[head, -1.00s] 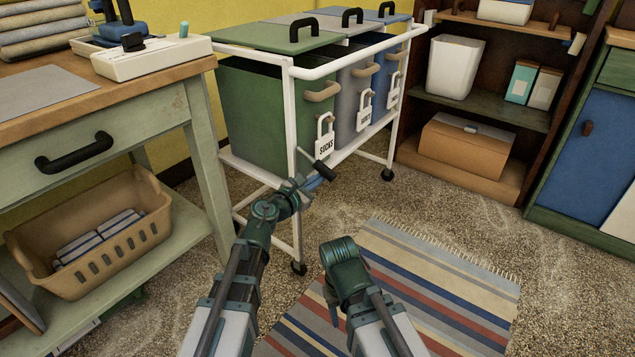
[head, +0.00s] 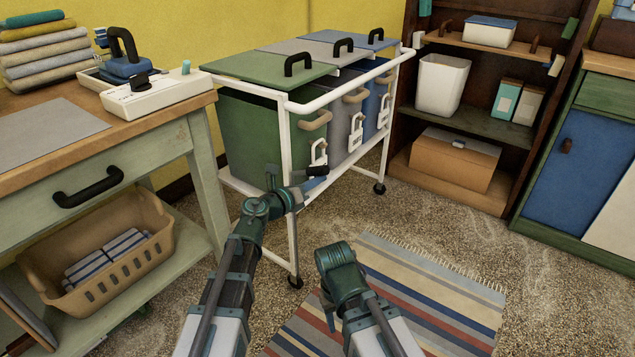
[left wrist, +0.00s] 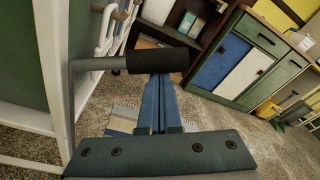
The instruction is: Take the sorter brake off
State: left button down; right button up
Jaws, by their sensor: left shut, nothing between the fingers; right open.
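The sorter (head: 287,130) is a white-framed cart with green, grey and blue bins. A bent grey lever with a black grip (head: 317,170), seemingly its brake, is at the near end. In the left wrist view the black grip (left wrist: 158,60) lies crosswise over my blue fingers, its grey rod running left and down. My left gripper (head: 316,183) is shut and empty, with its fingers at the grip; the grip hides their tips, and I cannot tell whether they touch. My right arm ends low in the middle, its gripper hidden.
A worktable (head: 120,150) with a laundry basket (head: 105,265) on its lower shelf stands at the left. Dark shelving (head: 470,125) and a blue-fronted cabinet (head: 580,165) stand at the right. A striped rug (head: 420,290) covers some of the open floor.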

pick_arm(q)
jog(key=shift+w+a+r+n+p, duration=0.15)
jog(key=shift+r+n+p, duration=0.2)
jog(key=shift+r+n, duration=0.3)
jog(key=shift+w+a+r+p, duration=0.1)
jog(key=shift+a+r+p, duration=0.05)
jog(key=shift+r+p, duration=0.2)
notch_tip(320, 180, down, 4)
jog(key=s+d+b, duration=0.1)
jog(key=d+b, duration=0.2)
jog(key=b, duration=0.1)
jog(key=p+v, duration=0.2)
jog(key=v, duration=0.8)
jog(key=shift+a+r, duration=0.4)
jog(key=shift+r, duration=0.05)
jog(key=shift+w, duration=0.1)
